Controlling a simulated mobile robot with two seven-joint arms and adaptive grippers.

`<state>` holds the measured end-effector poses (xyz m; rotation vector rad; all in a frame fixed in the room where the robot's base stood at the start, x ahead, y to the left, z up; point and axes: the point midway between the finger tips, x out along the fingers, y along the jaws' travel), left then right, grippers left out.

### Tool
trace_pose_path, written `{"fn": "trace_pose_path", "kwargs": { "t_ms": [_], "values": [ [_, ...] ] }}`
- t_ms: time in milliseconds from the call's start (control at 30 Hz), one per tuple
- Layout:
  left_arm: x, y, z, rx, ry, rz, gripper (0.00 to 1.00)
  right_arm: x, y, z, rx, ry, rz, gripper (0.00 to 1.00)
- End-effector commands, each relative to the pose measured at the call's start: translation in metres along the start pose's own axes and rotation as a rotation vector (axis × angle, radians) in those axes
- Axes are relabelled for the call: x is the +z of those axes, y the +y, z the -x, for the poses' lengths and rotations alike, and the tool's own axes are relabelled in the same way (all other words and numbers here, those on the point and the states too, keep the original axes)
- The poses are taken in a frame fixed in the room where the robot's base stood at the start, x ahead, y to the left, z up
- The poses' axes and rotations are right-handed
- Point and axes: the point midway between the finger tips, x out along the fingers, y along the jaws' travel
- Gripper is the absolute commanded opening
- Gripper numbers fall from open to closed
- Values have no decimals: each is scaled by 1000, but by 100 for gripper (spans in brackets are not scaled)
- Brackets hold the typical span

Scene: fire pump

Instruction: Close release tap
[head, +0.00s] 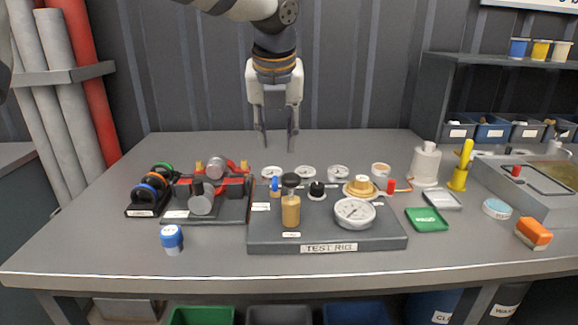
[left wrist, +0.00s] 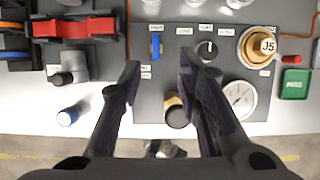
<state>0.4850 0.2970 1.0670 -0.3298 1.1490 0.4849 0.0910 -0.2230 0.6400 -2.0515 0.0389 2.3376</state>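The test rig (head: 390,242) is a grey board on the table. A small tap with a blue handle (head: 275,185) stands at its left rear, beside a brass cylinder with a black knob (head: 291,208). In the left wrist view the blue handle (left wrist: 155,46) is a narrow bar running up and down the picture; its label is too small to read. My left gripper (head: 277,143) points down with fingers apart and empty, above and behind the rig. In the left wrist view its fingertips (left wrist: 160,66) lie either side of the tap's line, clear of it. My right gripper is out of view.
A round dial gauge (head: 354,213), a black knob (head: 317,190) and a brass fitting (head: 360,187) share the rig. A red and grey pump assembly (head: 202,202) stands left. A blue-capped bottle (head: 172,239) and green tray (head: 427,219) flank the rig. The rear left table is clear.

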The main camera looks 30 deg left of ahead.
Motion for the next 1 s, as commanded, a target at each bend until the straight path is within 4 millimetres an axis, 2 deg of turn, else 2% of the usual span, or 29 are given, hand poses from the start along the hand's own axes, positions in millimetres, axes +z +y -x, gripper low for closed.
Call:
{"fn": "trace_pose_path", "kwargs": {
  "t_ms": [300,433,600,800,833,967,1000],
  "values": [
    [-1,1,-80,7,4,-3,31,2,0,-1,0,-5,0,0],
    [-1,1,-102,5,1,-4,31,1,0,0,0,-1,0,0],
    [0,1,-114,3,-1,-4,31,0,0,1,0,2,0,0],
    [0,1,-114,4,-1,-5,31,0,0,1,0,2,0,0],
    [0,1,-114,4,-1,-5,29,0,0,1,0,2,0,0],
    [0,1,-114,4,-1,-5,0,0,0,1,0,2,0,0],
    [0,1,-114,4,-1,-5,0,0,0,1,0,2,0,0]
  ]
}}
